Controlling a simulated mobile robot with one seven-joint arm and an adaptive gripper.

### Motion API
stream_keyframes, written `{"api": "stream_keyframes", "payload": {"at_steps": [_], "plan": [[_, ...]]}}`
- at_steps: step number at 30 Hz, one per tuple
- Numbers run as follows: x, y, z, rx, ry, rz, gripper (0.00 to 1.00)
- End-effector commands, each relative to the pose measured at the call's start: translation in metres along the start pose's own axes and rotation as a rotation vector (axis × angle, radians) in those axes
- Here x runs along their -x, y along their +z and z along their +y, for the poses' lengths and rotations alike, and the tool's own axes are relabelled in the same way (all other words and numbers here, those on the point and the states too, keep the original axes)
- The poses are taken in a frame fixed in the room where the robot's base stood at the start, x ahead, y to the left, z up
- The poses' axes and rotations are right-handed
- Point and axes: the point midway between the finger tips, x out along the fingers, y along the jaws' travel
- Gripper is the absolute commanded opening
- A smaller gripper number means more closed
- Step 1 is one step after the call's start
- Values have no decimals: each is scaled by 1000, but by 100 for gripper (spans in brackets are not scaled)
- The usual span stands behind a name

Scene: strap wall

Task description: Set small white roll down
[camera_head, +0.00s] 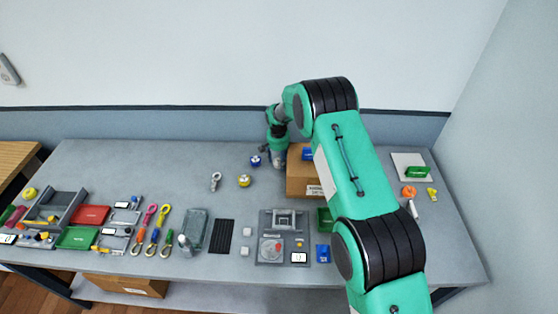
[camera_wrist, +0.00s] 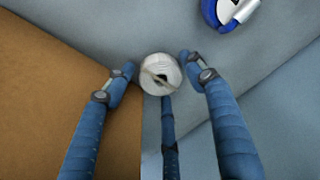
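The small white roll (camera_wrist: 150,66) shows in the wrist view, seen end-on with a dark hole near its middle. The blue fingers of my gripper (camera_wrist: 158,70) reach in around it from the left, right and below, and their tips appear to meet its sides. In the head view my gripper (camera_head: 279,157) points down at the back of the table, just left of a cardboard box. The roll cannot be made out in the head view. Its height above the grey table (camera_head: 160,173) cannot be told.
The cardboard box (camera_head: 304,178) stands close to the right of my gripper and fills the left of the wrist view. Trays and tools crowd the front left.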

Motion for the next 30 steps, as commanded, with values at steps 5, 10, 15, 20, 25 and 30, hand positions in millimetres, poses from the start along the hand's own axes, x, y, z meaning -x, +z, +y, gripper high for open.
{"api": "stream_keyframes", "payload": {"at_steps": [5, 10, 15, 20, 25, 30], "plan": [[0, 0, 0, 0, 0, 0, 61], [1, 0, 0, 0, 0, 0, 61], [8, -1, 0, 0, -1, 1, 61], [23, -1, 0, 0, -1, 1, 61], [47, -1, 0, 0, -1, 3, 61], [76, -1, 0, 0, -1, 2, 61]]}}
